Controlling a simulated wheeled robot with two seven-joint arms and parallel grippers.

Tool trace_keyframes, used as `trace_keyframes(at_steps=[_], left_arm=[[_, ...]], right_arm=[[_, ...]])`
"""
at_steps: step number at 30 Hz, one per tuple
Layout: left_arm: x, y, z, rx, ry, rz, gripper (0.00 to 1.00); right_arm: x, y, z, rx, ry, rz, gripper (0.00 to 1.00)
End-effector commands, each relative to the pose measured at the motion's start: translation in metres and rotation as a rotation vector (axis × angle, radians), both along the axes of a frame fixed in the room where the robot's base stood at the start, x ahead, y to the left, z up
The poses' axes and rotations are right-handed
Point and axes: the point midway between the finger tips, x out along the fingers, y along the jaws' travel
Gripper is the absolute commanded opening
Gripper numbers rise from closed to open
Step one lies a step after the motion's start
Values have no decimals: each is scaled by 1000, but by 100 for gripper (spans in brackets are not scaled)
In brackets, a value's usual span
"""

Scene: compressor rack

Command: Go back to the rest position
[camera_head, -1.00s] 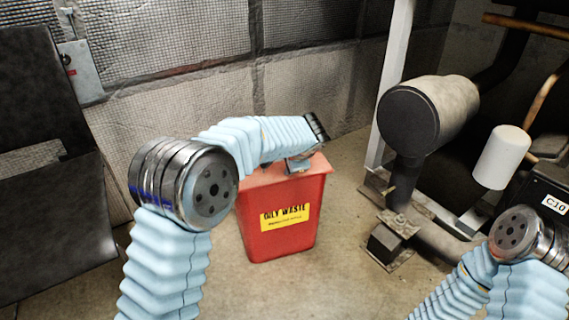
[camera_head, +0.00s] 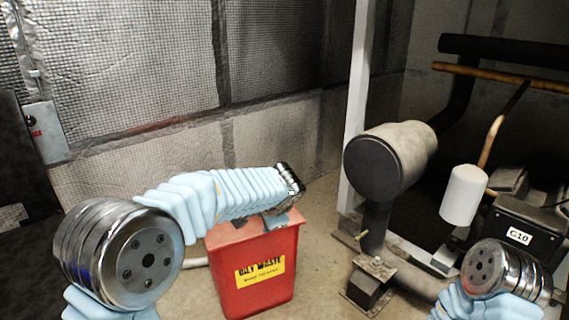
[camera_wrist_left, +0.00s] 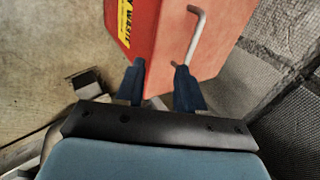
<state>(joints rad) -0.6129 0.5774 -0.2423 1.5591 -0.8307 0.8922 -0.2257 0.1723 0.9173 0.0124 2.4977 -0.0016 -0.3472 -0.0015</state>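My left arm reaches across the head view from the left. Its gripper (camera_head: 277,218) points down over the lid of a red bin (camera_head: 257,275) with a yellow "OILY WASTE" label. In the left wrist view the gripper (camera_wrist_left: 158,85) has its two dark fingers apart with nothing between them. The bin (camera_wrist_left: 142,35) and its paler red lid lie beyond the fingers; I cannot tell whether they touch. My right arm shows only as a metal joint and pale blue sleeve at the lower right of the head view; its gripper is out of view.
A grey cylinder (camera_head: 385,165) on a floor-mounted base stands right of the bin, beside a pale upright post (camera_head: 357,90). A white canister (camera_head: 463,195) and a dark box labelled C10 (camera_head: 520,235) are farther right. A pale bent rod (camera_wrist_left: 196,30) shows by the lid. A quilted wall (camera_head: 130,90) stands behind.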

Motion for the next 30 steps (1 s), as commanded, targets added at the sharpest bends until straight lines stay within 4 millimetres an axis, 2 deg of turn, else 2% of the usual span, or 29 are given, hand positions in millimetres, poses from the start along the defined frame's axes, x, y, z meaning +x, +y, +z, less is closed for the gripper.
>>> trace_keyframes(at_steps=[1,5,6,8,9,12,15,19,21,23,24,30], left_arm=[[-5,3,-31,-37,46,11,38],[-34,4,-125,-205,179,67,38],[-47,4,-153,-266,219,99,38],[-70,6,-195,-361,279,162,38],[-88,6,-221,-426,318,217,38],[-137,9,-276,-586,395,383,38],[-188,12,-316,-720,447,583,38],[-252,18,-349,-844,473,868,38],[-286,24,-360,-881,473,1030,38],[-314,29,-363,-899,463,1160,38],[-304,27,-334,-901,453,1130,38],[-304,24,-279,-899,457,1116,38]], right_arm=[[0,0,0,0,0,0,0],[0,0,0,0,0,0,0],[0,0,0,0,0,0,0],[0,0,0,0,0,0,0],[0,0,0,0,0,0,0],[0,0,0,0,0,0,0],[0,0,0,0,0,0,0],[0,0,0,0,0,0,0],[0,0,0,0,0,0,0],[0,0,3,0,0,0,0],[-1,0,29,0,1,0,0],[-2,3,84,2,0,8,0]])
